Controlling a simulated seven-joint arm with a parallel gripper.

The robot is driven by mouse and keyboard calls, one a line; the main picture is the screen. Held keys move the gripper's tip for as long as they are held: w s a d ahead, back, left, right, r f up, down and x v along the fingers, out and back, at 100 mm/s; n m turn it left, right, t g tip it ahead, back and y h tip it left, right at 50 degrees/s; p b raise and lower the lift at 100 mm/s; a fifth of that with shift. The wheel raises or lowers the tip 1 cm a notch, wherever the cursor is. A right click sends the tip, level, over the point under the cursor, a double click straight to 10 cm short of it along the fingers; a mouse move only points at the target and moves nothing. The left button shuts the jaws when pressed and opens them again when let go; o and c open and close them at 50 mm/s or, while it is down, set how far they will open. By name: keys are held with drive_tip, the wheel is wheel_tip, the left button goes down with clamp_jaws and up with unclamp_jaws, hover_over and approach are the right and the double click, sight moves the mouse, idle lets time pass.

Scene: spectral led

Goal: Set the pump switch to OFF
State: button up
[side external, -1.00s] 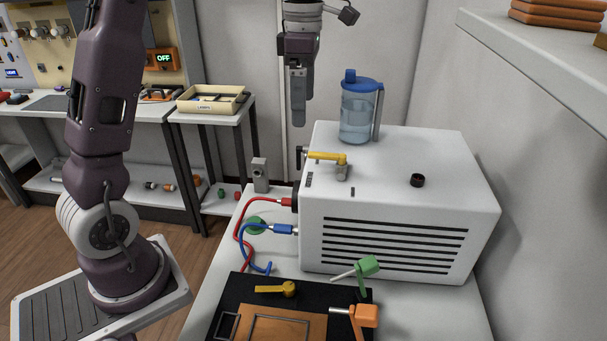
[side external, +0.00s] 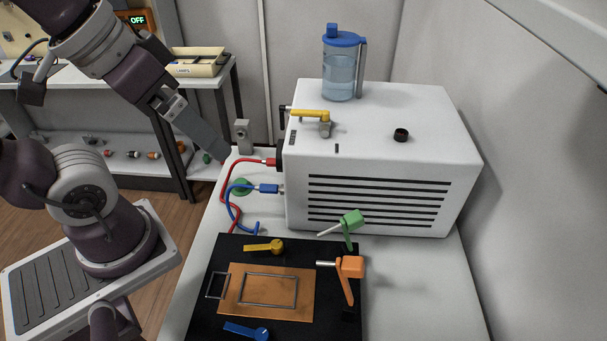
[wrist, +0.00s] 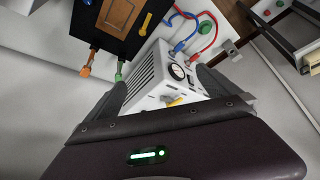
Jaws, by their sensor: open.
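No part in view is legibly marked as the pump switch, so I cannot tell which it is. A white vented box (side external: 460,150) stands on the bench with a yellow lever (side external: 310,115) on top. The wrist view shows the lever (wrist: 175,101) and a round dial (wrist: 178,72) on a box face hidden from the side camera. A small grey box with a round part (side external: 243,136) stands behind the cables. My gripper (side external: 217,150) is left of the white box, tilted, apart from it. In the wrist view its fingers (wrist: 162,78) are spread and empty.
Red (side external: 238,168) and blue (side external: 238,188) cables plug into the white box. A blue-lidded jug (side external: 340,75) stands on it. In front lies a black board (side external: 215,262) with yellow, blue, green and orange levers. An orange OFF display (side external: 137,19) is at the back left.

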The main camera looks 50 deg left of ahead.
drive_tip(key=shift+s+d+f+m, duration=0.1)
drive_tip(key=shift+s+f+m, duration=0.25)
drive_tip(key=shift+f+m, duration=0.1)
